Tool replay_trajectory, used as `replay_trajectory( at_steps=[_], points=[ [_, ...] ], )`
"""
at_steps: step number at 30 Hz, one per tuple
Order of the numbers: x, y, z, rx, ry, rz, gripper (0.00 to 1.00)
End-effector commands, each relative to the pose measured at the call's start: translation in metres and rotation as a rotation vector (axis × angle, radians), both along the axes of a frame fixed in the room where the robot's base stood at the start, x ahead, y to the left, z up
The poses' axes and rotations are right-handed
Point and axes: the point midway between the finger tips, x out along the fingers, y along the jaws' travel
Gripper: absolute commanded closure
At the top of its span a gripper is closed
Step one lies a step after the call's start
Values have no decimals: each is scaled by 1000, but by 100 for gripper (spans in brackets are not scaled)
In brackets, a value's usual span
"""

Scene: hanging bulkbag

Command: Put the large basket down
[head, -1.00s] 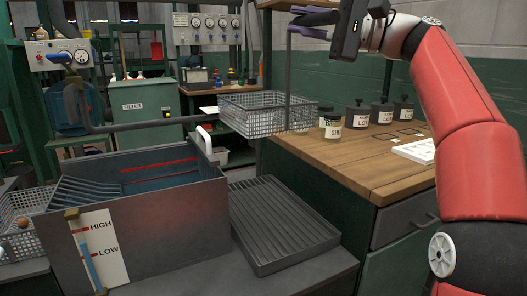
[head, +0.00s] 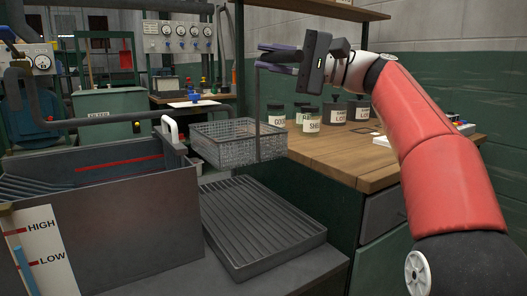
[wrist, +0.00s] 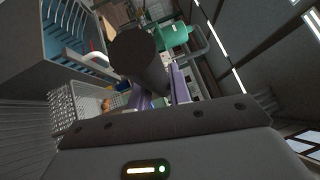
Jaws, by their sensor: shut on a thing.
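The large basket (head: 235,144) is a grey wire-mesh basket with a tall upright handle (head: 258,100). It hangs roughly level beside the wooden bench's left edge, and in the head view it appears above the far end of the ribbed tray. My gripper (head: 262,57) is shut on the top of the handle, its purple fingers pointing left. The wrist view also shows a mesh basket (wrist: 75,98) below the gripper (wrist: 165,95), with something brownish in it. A dark round part hides the middle of that view.
A ribbed dark tray (head: 264,240) lies on the counter, its surface bare. Left of it stands a deep grey tank (head: 130,225) with a HIGH/LOW gauge (head: 38,250). Several labelled jars (head: 309,118) stand on the wooden bench (head: 350,160). A pale bent handle (head: 170,130) rises at the tank's right side.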

Motion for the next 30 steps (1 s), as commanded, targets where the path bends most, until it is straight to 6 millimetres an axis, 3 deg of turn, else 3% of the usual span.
replay_trajectory(
  at_steps=[1, 6, 12, 20, 27, 30],
  points=[
    [-2, 0, -20, 2, 1, 1, 100],
    [-1, 0, -63, 2, 1, 1, 100],
    [-1, 0, -99, 2, -1, 1, 100],
    [-1, 0, -116, 2, -5, 1, 100],
    [-1, 0, -147, 2, -3, 0, 100],
    [-1, 0, -146, 2, -6, 1, 100]
  ],
)
